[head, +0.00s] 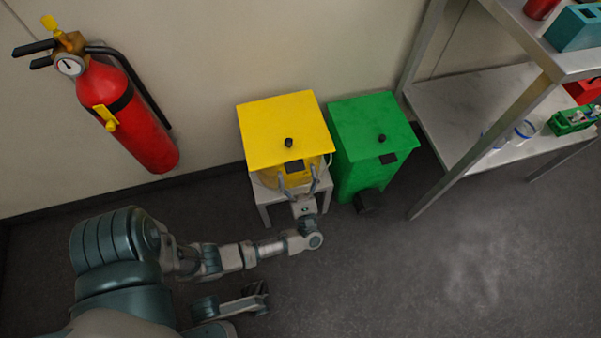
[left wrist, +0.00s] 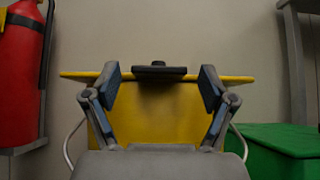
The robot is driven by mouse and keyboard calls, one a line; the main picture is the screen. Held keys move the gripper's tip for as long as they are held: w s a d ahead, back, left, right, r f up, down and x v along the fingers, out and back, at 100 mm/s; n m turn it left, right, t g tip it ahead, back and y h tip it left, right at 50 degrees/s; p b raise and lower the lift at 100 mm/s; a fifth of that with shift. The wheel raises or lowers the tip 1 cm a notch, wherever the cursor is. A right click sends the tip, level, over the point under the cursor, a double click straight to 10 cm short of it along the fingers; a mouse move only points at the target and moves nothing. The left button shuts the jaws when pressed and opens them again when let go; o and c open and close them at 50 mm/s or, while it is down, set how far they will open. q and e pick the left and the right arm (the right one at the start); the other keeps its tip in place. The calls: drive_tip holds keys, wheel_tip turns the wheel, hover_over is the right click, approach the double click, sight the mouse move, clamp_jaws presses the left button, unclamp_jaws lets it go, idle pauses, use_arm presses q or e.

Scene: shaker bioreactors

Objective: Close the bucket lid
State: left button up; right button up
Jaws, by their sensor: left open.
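The yellow bucket (head: 270,180) stands on a small pale stool, against the wall. Its square yellow lid (head: 270,122) lies over the top, with a black knob and a dark tab at the front edge. In the left wrist view the lid (left wrist: 235,79) is seen edge-on and looks about level, above the bucket wall (left wrist: 160,115); I cannot tell whether a gap is left under it. My left gripper (head: 299,180) is open and empty at the bucket's front, just below the lid's front edge; its fingers (left wrist: 160,88) spread either side of the tab.
A green bin (head: 360,170) with a green lid (head: 372,128) stands close on the right. A metal shelf (head: 465,115) is farther right. A red fire extinguisher (head: 128,120) hangs on the wall at left. Floor in front is clear. A grey jointed part of mine shows low in the head view.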

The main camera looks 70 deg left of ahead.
use_arm(q)
drive_tip(key=v, duration=1.1)
drive_tip(key=shift+f, duration=0.4)
